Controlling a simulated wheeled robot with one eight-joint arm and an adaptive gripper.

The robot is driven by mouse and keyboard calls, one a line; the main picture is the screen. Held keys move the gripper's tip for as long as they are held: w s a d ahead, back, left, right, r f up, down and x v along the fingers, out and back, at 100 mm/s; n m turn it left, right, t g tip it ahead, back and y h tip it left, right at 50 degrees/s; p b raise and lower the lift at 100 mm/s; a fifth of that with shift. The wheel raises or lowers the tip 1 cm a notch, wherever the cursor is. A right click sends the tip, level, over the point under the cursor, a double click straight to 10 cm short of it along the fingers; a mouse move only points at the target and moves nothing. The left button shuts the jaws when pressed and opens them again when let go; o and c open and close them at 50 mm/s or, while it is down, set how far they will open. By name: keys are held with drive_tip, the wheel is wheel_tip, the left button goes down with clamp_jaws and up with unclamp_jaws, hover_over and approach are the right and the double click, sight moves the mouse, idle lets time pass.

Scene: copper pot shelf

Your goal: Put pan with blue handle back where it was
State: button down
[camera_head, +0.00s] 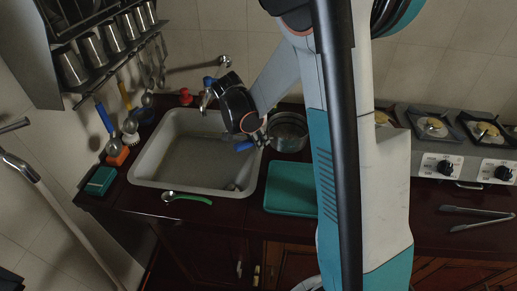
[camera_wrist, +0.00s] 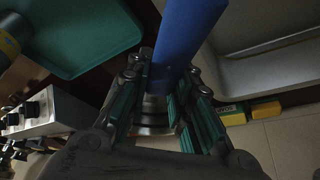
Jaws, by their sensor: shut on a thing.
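The pan with the blue handle shows in the camera_head view as a round grey metal pan (camera_head: 288,132) just right of the sink, near the counter's back. Its blue handle (camera_head: 243,146) points left over the sink's right edge. My gripper (camera_head: 260,138) is at the handle, partly hidden by my own wrist and arm. In the wrist view my gripper (camera_wrist: 160,92) is shut on the blue handle (camera_wrist: 187,38), which runs up between the fingers. Some round metal (camera_wrist: 153,118) shows behind the fingers. I cannot tell whether the pan touches the counter.
The sink (camera_head: 155,178) lies left of the pan. A teal tray (camera_head: 290,188) lies in front of it. A stove (camera_head: 440,143) and tongs (camera_head: 478,217) are at right. A green-handled spoon (camera_head: 187,198) lies at the sink's front edge. A rack with metal cups (camera_head: 93,50) hangs at left.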

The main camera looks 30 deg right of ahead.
drive_tip(key=shift+f+b, duration=0.5)
drive_tip(key=shift+f, duration=1.5)
drive_tip(key=shift+f, duration=0.15)
drive_tip(key=c, duration=1.4)
unclamp_jaws()
